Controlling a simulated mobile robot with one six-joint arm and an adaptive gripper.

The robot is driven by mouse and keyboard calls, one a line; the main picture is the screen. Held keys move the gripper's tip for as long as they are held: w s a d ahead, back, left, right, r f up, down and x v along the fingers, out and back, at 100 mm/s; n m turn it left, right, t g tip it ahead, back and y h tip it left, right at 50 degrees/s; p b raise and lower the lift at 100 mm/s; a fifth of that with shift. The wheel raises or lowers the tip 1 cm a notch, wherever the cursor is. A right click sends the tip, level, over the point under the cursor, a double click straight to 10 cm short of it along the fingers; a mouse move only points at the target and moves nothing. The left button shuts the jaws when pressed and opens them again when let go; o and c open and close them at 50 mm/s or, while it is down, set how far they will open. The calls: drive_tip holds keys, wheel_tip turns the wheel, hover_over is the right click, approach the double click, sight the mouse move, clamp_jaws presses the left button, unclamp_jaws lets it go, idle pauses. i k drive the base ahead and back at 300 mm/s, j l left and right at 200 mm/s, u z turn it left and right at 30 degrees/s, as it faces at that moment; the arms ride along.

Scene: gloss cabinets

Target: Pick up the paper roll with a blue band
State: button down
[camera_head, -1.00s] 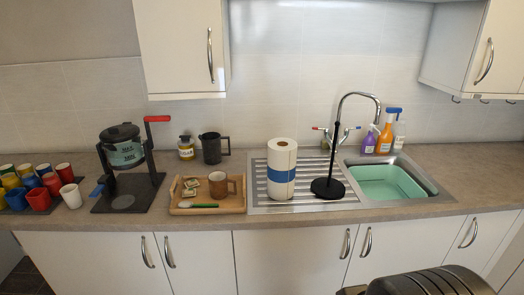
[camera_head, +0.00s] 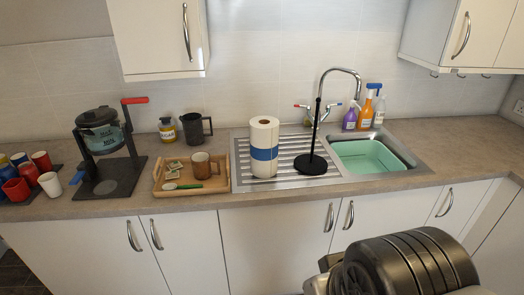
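The paper roll with a blue band (camera_head: 264,134) stands upright on the left part of the metal draining board (camera_head: 241,168). It is white, with the blue band around its middle and a brown core showing at the top. A dark ribbed part of my own arm fills the lower right of the view, in front of the cabinet doors and well apart from the roll. My gripper's fingers do not show.
A black upright holder (camera_head: 312,163) stands just right of the roll, before the sink (camera_head: 374,149). A wooden tray (camera_head: 213,196) with a brown mug (camera_head: 201,165) lies close on the left. Wall cabinets (camera_head: 158,35) hang above.

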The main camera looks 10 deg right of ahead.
sight(264, 130)
drive_tip(key=i+z, duration=0.2)
drive_tip(key=i, duration=0.3)
drive_tip(key=i+j+z, duration=0.25)
drive_tip(key=i, duration=0.25)
drive_tip(key=i+j+z, duration=0.2)
drive_tip(key=i, duration=0.25)
drive_tip(key=l, duration=0.1)
